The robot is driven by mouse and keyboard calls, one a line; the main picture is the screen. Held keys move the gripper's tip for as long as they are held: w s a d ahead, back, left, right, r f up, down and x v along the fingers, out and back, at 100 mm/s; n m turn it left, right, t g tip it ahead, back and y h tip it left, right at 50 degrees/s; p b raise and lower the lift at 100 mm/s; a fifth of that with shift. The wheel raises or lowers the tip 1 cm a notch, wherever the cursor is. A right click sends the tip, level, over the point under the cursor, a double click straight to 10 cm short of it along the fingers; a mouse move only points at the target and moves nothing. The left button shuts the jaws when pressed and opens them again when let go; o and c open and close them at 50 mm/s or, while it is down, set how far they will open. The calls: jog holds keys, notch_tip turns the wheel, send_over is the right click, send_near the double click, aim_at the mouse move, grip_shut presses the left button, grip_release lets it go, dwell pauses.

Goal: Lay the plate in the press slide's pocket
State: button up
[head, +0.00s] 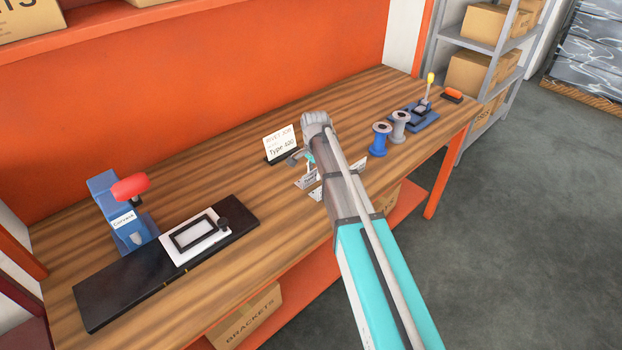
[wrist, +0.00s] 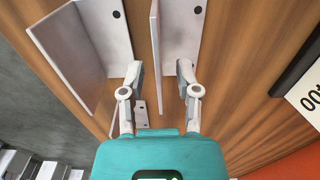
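Several pale angled plates stand on the bench. In the wrist view one plate (wrist: 176,45), with an upright wall and a flat flange with a hole, is right ahead of my gripper (wrist: 160,72). The fingers are spread, with the plate's upright wall between their tips; I cannot tell if they touch it. A second plate (wrist: 72,60) is to the left. In the head view my arm hides most of the plates (head: 307,180). The white press slide (head: 187,252) sits on a black rail; its dark-framed pocket (head: 194,233) looks empty.
A blue press (head: 130,236) with a red handle (head: 131,187) stands behind the rail (head: 110,295). A job card (head: 281,145) stands by the plates. Blue (head: 379,139) and grey (head: 400,127) spools and a lever device (head: 421,112) are at right. Bare bench lies between rail and plates.

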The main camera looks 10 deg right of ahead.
grip_shut()
jog(key=shift+r, duration=0.15)
jog(key=shift+r+p, duration=0.95)
jog(key=shift+p, duration=0.15)
jog(key=s+d+r+p, duration=0.1)
jog(key=s+r+p, duration=0.9)
jog(key=s, duration=0.4)
jog(key=shift+r+p, duration=0.4)
